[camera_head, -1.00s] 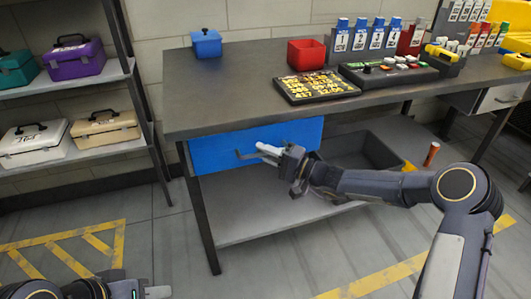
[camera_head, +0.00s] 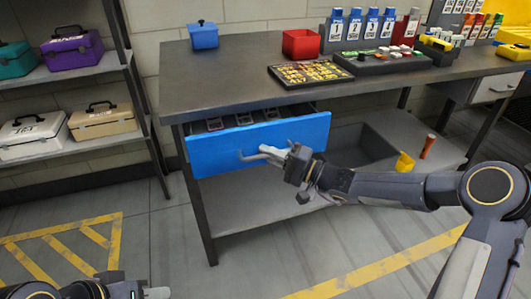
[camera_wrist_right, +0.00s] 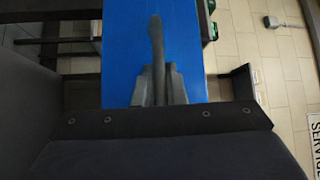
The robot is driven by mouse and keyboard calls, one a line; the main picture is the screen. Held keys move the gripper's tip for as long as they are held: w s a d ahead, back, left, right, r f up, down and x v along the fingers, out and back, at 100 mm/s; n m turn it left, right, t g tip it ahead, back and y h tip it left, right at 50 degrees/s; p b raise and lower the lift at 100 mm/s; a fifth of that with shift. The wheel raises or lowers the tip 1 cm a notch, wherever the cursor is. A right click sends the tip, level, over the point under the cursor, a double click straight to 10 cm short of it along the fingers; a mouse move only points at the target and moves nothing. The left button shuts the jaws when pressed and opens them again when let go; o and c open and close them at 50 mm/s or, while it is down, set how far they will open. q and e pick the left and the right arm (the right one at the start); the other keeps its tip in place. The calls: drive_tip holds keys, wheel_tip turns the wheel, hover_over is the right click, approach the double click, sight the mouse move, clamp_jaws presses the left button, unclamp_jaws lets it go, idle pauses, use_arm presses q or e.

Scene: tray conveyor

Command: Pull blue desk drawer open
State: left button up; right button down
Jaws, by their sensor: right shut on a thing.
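The blue desk drawer (camera_head: 222,148) hangs under the grey desk's left part and is partly open. Items in grey compartments show inside it. Its grey bar handle (camera_head: 250,157) is on the front. My right gripper (camera_head: 272,152) is shut on the handle at its right part. In the right wrist view the blue drawer front (camera_wrist_right: 120,60) fills the middle and the handle (camera_wrist_right: 156,40) runs down between the fingers (camera_wrist_right: 157,85). My left gripper (camera_head: 150,293) shows only in part at the bottom left edge, away from the desk; its jaw state is unclear.
A shelf with toolboxes (camera_head: 103,119) stands left. Floor before the drawer is clear.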

drive_tip(key=s+d+b, duration=0.2)
drive_tip(key=s+d, duration=0.1)
drive_tip(key=s, duration=0.6)
drive_tip(key=s+d+b, duration=0.3)
drive_tip(key=s, duration=0.6)
drive_tip(key=c, duration=1.5)
unclamp_jaws()
drive_tip(key=p+v, duration=0.2)
drive_tip(key=v, duration=0.5)
drive_tip(key=shift+s+d, duration=0.2)
drive_tip(key=shift+d, duration=0.1)
